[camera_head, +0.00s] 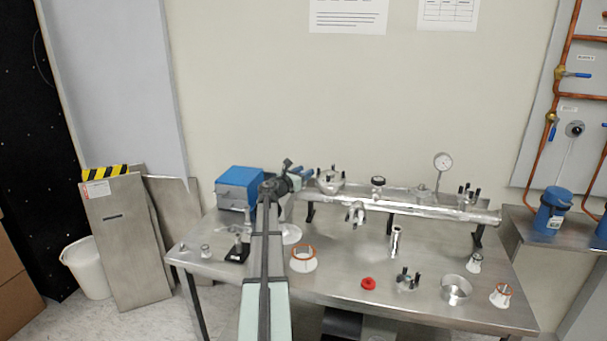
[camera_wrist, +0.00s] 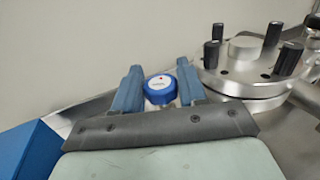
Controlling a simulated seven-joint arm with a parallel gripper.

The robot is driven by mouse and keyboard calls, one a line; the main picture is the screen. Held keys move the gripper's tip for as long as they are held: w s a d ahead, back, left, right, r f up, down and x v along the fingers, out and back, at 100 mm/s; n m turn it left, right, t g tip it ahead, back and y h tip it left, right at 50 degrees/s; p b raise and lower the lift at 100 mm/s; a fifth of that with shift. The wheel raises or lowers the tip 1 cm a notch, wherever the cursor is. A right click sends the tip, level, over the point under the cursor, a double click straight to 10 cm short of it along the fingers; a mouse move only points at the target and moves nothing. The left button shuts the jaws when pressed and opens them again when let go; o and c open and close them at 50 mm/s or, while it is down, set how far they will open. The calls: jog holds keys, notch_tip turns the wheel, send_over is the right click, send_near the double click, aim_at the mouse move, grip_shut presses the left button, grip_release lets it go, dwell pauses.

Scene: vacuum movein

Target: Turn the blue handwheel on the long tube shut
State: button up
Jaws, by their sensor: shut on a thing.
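The blue handwheel (camera_wrist: 160,88) has a white cap with a small red mark and sits between the two fingers of my gripper (camera_wrist: 159,84) in the wrist view. The gripper is shut on the handwheel. In the head view my gripper (camera_head: 293,172) is at the left end of the long steel tube (camera_head: 420,209), and the handwheel cannot be made out there. My arm hides part of the bench and the tube's left end.
A flanged port with dark clamp knobs (camera_wrist: 246,70) stands close right of the handwheel. A blue box (camera_head: 239,187) stands left of my gripper.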

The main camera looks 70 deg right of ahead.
jog(key=shift+c, duration=1.2)
jog(key=shift+g, duration=0.3)
jog(key=shift+w+d+m+g+y, duration=0.15)
jog(key=shift+m+g+y, duration=0.55)
jog(key=shift+m+g, duration=0.35)
jog(key=m+g+y, duration=0.4)
jog(key=g, duration=0.1)
jog(key=shift+d+m+g+y, duration=0.1)
jog(key=shift+m+g+y, duration=0.15)
jog(key=shift+y, duration=0.15)
jog(key=m+g+y, duration=0.1)
jog(key=m+y, duration=0.1)
jog(key=y, duration=0.1)
jog(key=m+g+y, duration=0.2)
jog(key=y, duration=0.1)
jog(key=shift+a+m+g+y, duration=0.2)
jog(key=shift+m+g+y, duration=0.1)
jog(key=shift+m+y, duration=1.6)
jog(key=shift+y, duration=0.7)
